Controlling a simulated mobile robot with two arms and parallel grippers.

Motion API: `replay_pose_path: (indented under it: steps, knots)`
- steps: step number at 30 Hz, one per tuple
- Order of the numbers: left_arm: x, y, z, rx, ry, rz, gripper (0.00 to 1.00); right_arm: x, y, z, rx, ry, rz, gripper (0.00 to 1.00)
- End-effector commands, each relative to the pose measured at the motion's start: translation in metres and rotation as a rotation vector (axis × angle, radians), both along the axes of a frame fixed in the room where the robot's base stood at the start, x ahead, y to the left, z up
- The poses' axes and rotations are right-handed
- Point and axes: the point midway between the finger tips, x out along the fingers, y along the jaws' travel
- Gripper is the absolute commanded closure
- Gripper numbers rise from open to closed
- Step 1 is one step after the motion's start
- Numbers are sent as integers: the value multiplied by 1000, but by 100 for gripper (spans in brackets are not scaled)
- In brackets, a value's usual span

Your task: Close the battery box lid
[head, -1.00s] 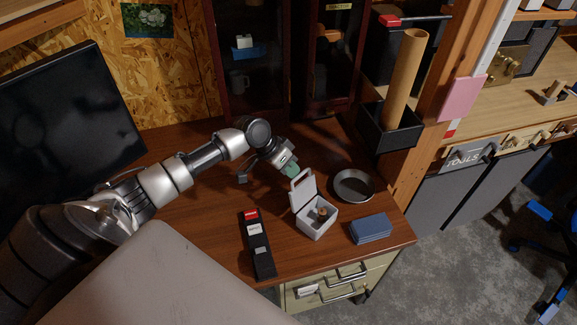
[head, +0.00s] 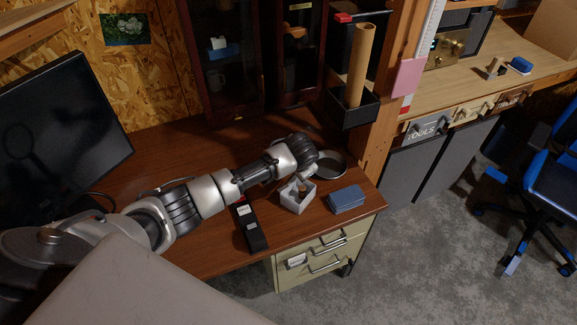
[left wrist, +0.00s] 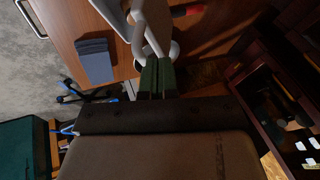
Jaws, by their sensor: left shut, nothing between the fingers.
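The white battery box (head: 297,197) stands on the brown desk, right of the black strip. Its inside and a brownish item in it show from above, so it is not fully covered. My wrist hides the area behind it, and I cannot make out the lid in the head view. In the left wrist view, a pale, rounded frame-like part (left wrist: 151,32), likely the lid, is right at the tips of my left gripper (left wrist: 157,62). The green fingers are shut and empty; whether they touch it is unclear. My right gripper is not in view.
A blue stack (head: 346,199) lies right of the box and also shows in the left wrist view (left wrist: 95,60). A round metal dish (head: 331,165) is behind it, close to my wrist. A black strip (head: 249,228) lies left. The desk's front edge is near.

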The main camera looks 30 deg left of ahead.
Motion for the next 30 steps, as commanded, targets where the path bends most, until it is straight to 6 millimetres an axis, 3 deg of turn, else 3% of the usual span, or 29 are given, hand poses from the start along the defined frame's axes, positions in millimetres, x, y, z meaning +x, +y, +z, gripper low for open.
replay_pose_path:
  steps: [5, 11, 18, 30]
  knots:
    - [2, -18, -9, 140, -22, -1, 100, 8, 1, 3, 2, -13, 0, 45]
    - [-2, -39, -27, 327, -53, 1, 100, 9, 1, -8, 2, -14, 0, 45]
    - [-6, -60, -53, 552, -91, 0, 100, 8, 1, -37, 2, -13, -1, 45]
    - [-8, -78, -88, 865, -144, 2, 100, 7, 1, -85, 1, -11, -1, 45]
